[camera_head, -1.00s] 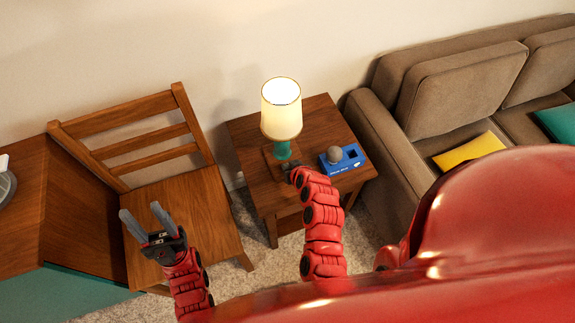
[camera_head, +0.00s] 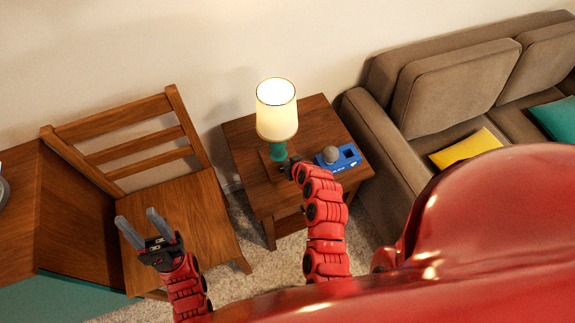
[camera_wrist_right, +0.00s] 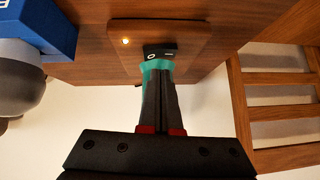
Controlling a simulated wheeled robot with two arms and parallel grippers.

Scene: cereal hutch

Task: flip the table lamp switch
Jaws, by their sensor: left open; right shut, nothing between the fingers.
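The table lamp (camera_head: 276,110) stands on the wooden side table, its cream shade glowing above a teal stem (camera_head: 278,151). Its wooden base (camera_wrist_right: 190,38) in the right wrist view carries a black rocker switch (camera_wrist_right: 160,50) marked O and a dash, beside a small lit amber light (camera_wrist_right: 126,41). My right gripper (camera_head: 290,165) is shut and empty, close to the lamp base. In the wrist view its fingertips (camera_wrist_right: 159,72) are just below the switch, overlapping the teal stem; I cannot tell whether they touch. My left gripper (camera_head: 137,219) is open and empty, over the chair seat.
A blue box with a grey ball (camera_head: 338,158) sits right of the lamp on the side table (camera_head: 318,118). A wooden chair (camera_head: 190,205) stands to the left, a brown sofa (camera_head: 455,85) to the right. Wall lies behind.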

